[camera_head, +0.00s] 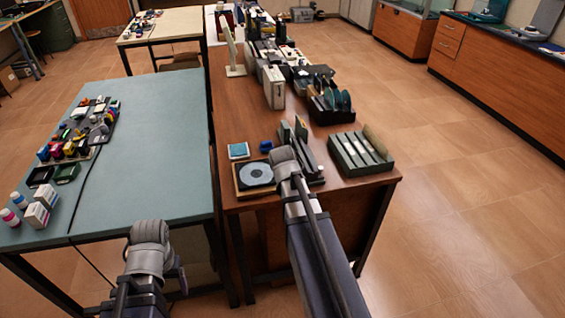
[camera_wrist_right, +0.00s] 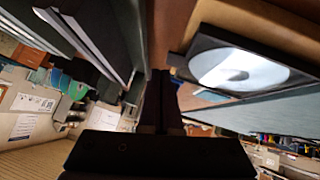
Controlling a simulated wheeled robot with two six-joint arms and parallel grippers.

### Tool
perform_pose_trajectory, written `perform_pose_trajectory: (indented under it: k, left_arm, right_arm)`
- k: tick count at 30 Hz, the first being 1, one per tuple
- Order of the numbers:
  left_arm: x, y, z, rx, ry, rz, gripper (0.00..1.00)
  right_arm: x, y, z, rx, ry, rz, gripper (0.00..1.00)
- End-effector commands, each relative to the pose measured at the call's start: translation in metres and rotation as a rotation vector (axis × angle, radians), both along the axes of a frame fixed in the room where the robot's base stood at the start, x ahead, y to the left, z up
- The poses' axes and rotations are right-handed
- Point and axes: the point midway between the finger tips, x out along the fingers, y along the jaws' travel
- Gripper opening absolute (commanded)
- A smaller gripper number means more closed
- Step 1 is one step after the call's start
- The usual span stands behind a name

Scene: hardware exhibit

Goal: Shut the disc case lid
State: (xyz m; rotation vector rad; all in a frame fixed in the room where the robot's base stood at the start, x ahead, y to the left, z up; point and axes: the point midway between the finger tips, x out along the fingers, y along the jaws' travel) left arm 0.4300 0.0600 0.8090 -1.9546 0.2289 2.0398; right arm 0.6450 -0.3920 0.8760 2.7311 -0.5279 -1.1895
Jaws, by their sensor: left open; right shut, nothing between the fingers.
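The disc case (camera_head: 238,190) lies open on the near left part of the brown table, with a silvery disc (camera_head: 255,174) in its tray. The disc also shows at the right of the right wrist view (camera_wrist_right: 240,69). Dark upright panels (camera_head: 307,160) stand just right of the case; I cannot tell whether one is its lid. My right gripper (camera_head: 283,158) is shut and empty, above the table at the right side of the case and hiding part of it. Its dark fingers show in the wrist view (camera_wrist_right: 160,95). My left gripper (camera_head: 150,232) is open and empty by the teal table's near edge.
A green-grey slotted rack (camera_head: 360,152) stands right of the panels. A small blue box (camera_head: 239,151) lies behind the case. Several boxes and holders (camera_head: 275,88) fill the table further back. The teal table (camera_head: 150,150) is mostly clear in its middle.

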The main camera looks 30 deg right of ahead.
Motion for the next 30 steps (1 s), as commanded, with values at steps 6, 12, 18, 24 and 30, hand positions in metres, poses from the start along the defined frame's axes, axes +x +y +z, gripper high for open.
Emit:
perform_pose_trajectory:
  k: [6,12,18,24,30]
  left_arm:
    - [0.0,0.0,0.002,0.0,0.0,0.0,0.75]
    - [0.0,0.0,0.014,0.0,0.0,0.0,0.75]
    - [0.0,0.0,0.039,0.0,0.0,0.001,0.75]
    - [0.0,0.0,0.071,0.0,0.0,0.001,0.75]
    - [0.0,0.0,0.1,0.0,0.0,0.0,0.75]
  right_arm:
    - [0.0,0.0,0.002,0.0,-0.001,0.0,0.0]
    - [0.001,0.001,0.014,0.0,-0.001,0.001,0.0]
    - [0.002,0.001,0.039,0.0,-0.001,0.002,0.0]
    - [-0.023,0.009,0.071,0.0,-0.001,0.002,0.0]
    - [-0.052,0.017,0.1,-0.001,0.0,0.002,0.0]
